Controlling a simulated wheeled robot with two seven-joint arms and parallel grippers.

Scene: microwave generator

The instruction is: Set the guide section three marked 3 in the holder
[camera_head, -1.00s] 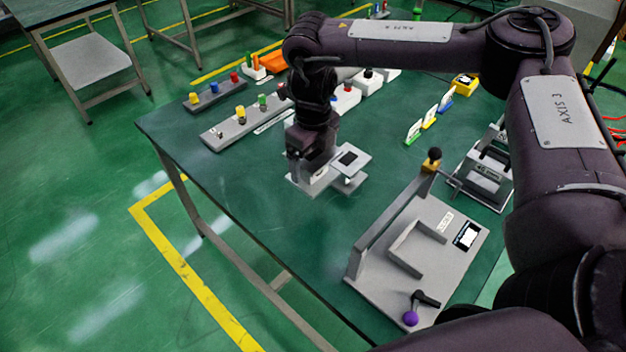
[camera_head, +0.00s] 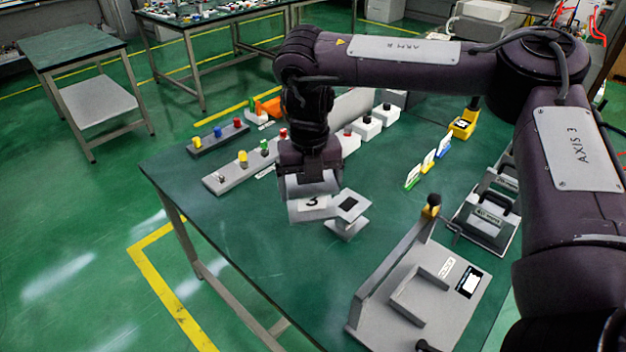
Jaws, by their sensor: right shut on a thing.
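My right gripper (camera_head: 309,186) is shut on the light grey guide section marked 3 (camera_head: 311,204). Its face with the "3" shows below the fingers, and the section appears held above the table; the gripper hides its upper part. A grey base plate with a long upright wall and a low angled bracket, which looks like the holder (camera_head: 390,312), stands at the front right, apart from the gripper. A dark lever shows at its cut-off front edge. My left gripper is not in view.
A grey handled unit (camera_head: 487,217), coloured upright cards (camera_head: 428,163) and a yellow block (camera_head: 463,124) stand right. Peg racks (camera_head: 240,170) stand left. Table between stand and holder is clear.

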